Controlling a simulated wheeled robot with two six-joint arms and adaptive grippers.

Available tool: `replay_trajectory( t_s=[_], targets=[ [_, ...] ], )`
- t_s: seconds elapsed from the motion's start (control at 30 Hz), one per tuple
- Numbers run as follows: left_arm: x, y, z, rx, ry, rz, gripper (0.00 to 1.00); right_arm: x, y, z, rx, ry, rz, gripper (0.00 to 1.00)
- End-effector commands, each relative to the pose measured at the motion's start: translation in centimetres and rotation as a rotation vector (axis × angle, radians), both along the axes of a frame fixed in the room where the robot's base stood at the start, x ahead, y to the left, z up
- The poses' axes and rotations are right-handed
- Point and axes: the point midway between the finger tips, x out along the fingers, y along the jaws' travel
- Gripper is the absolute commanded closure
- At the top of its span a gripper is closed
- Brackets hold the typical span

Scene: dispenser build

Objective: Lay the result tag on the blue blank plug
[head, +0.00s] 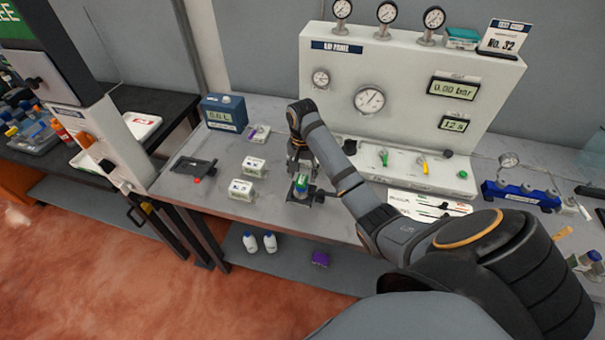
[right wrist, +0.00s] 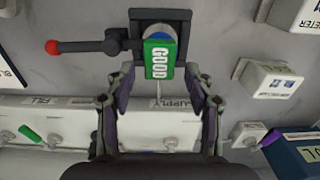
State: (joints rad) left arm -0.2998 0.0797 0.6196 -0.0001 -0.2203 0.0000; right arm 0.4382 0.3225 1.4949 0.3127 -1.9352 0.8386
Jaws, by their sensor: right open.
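The result tag is a green plate marked GOOD (right wrist: 160,59); it also shows in the head view (head: 301,182). It lies over the blue blank plug (right wrist: 158,33), whose blue edge shows past the tag's far end; the rest of the plug is hidden under the tag. The plug sits in a small black fixture (right wrist: 178,17) with a side lever. My right gripper (right wrist: 159,75) is open, its fingertips on either side of the tag with gaps between. In the head view my right gripper (head: 300,160) is just above the fixture. My left gripper is not in view.
Behind stands the white air panel (head: 410,90) with gauges. The fixture's red-knobbed lever (right wrist: 52,47) sticks out sideways. Two white boxes (head: 253,166) (head: 242,190), a blue display box (head: 225,112) and a black stand (head: 192,166) are to the left. Bench between is clear.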

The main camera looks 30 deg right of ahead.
Motion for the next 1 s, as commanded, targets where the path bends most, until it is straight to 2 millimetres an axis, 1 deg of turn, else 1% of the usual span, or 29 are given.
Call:
replay_trajectory(
  t_s=[0.17, 0.2, 0.23, 0.3, 0.4, 0.53, 0.6, 0.67, 1.0],
  targets=[
    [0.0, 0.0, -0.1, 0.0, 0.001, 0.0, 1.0, 0.1, 0.0, 2.5, 0.0, -0.004, 0.0, 0.46],
    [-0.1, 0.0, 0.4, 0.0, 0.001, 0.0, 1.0, 0.0, 0.0, 3.7, 0.0, -0.003, -0.001, 0.46],
    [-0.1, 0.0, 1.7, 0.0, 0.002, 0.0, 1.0, 0.0, 0.0, 4.8, 0.0, 0.0, -0.001, 0.46],
    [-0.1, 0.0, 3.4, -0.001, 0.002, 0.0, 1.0, 0.0, 0.0, 6.4, 0.001, 0.001, -0.001, 0.46],
    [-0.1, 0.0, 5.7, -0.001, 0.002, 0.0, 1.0, 0.0, 0.0, 8.7, 0.001, 0.001, 0.0, 0.46],
    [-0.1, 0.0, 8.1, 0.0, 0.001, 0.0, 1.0, 0.0, 0.0, 11.1, 0.0, 0.001, 0.0, 0.46],
    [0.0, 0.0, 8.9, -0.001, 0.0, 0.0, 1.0, 0.0, 0.0, 11.7, 0.0, 0.001, 0.0, 0.46],
    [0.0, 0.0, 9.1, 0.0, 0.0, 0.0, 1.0, 0.0, 0.0, 12.0, 0.0, 0.001, 0.0, 0.46],
    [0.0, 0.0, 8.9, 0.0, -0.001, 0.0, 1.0, 0.0, 0.0, 11.8, 0.0, 0.001, 0.0, 0.46]
  ],
)
